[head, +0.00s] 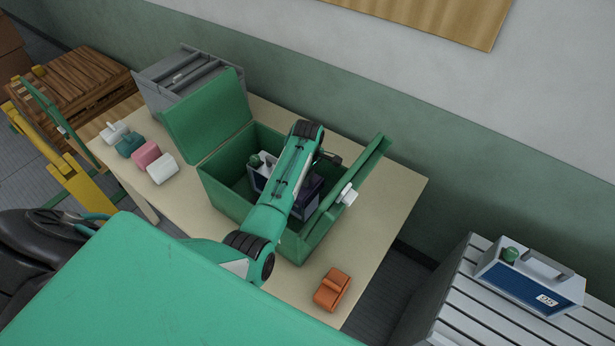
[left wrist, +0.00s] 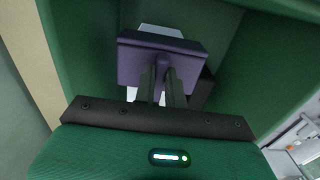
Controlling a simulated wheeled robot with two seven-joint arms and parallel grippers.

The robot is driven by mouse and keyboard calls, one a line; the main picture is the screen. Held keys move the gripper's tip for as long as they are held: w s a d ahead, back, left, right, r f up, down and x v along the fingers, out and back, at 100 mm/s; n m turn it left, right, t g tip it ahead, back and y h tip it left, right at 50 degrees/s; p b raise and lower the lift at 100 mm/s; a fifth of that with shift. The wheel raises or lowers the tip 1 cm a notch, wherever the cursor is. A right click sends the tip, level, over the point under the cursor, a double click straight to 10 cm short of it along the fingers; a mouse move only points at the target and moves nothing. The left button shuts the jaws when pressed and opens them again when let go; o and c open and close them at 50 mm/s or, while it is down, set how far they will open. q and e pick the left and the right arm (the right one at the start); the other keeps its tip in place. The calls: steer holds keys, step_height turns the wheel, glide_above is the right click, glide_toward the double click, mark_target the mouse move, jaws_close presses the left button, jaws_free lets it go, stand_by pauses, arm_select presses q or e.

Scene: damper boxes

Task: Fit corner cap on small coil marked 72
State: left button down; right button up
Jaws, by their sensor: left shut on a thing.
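My left gripper (left wrist: 161,88) is shut on the raised grip of a purple corner cap (left wrist: 185,62), inside the open green box. A dark purple piece also shows in the head view (head: 313,186), partly behind my arm. A pale surface (left wrist: 160,30) shows just beyond the cap in the left wrist view; I cannot tell whether they touch. In the head view a grey unit with a green knob (head: 262,172) stands in the box, partly hidden by my arm. No number 72 can be read. My right gripper is not in view.
The green box (head: 222,196) stands on a beige table (head: 395,200) with its flaps raised. Several coloured blocks (head: 146,153) lie at the table's left and an orange block (head: 332,289) at the front. A grey case (head: 180,80) stands behind; a blue-fronted unit (head: 530,284) is at right.

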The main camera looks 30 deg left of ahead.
arm_select(q)
steer(key=shift+f, duration=0.1)
steer(key=c, duration=1.4)
jaws_free()
step_height(320, 180, up, 14)
steer(key=shift+f+b, duration=0.1)
steer(key=shift+b, duration=0.95)
